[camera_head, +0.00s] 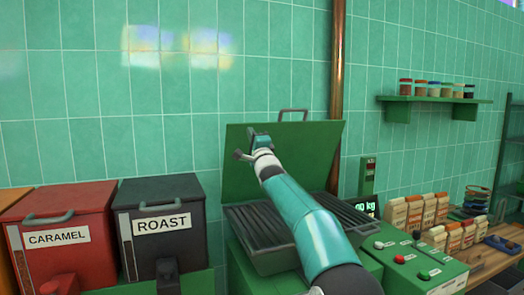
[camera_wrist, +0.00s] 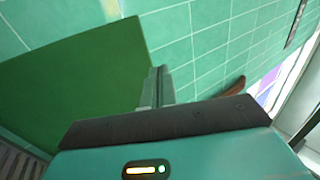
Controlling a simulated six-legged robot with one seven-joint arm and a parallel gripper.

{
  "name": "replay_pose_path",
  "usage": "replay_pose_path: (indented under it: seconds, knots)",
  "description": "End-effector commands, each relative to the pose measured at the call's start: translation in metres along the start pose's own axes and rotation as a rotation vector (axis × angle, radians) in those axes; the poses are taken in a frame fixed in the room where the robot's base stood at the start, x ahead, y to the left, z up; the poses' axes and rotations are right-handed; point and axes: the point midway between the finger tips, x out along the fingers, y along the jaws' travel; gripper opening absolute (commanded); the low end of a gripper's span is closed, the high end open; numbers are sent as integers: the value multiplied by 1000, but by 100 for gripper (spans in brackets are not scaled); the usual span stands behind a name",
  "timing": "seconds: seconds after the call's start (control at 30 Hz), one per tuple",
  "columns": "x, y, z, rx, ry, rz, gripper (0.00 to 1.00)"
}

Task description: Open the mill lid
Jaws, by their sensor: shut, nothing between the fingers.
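The mill lid (camera_head: 315,150) is a flat green panel with a grey bar handle (camera_head: 293,112) on its top edge. It stands raised and steep behind the mill's dark ribbed top (camera_head: 250,222), which lies exposed. My gripper (camera_head: 251,147) is shut and empty, in front of the lid's upper left part. I cannot tell whether it touches the lid. In the wrist view the lid (camera_wrist: 70,85) fills the left, beside my closed fingers (camera_wrist: 156,88). My arm hides part of the lid and of the mill top.
Red CARAMEL (camera_head: 58,232) and black ROAST (camera_head: 160,220) bins stand left of the mill. A green control box (camera_head: 415,265) with coloured knobs is at the right, near several small packets (camera_head: 415,208). A copper pipe (camera_head: 338,80) and green shelf (camera_head: 435,99) are at the wall.

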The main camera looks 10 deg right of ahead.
Motion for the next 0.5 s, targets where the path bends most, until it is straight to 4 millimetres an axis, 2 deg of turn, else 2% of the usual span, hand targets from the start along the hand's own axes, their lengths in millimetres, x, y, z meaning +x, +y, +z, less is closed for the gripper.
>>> replay_pose_path:
  seconds: [0.5]
  knots:
    - [-64, -7, -1, -2, 3, 4, 0]
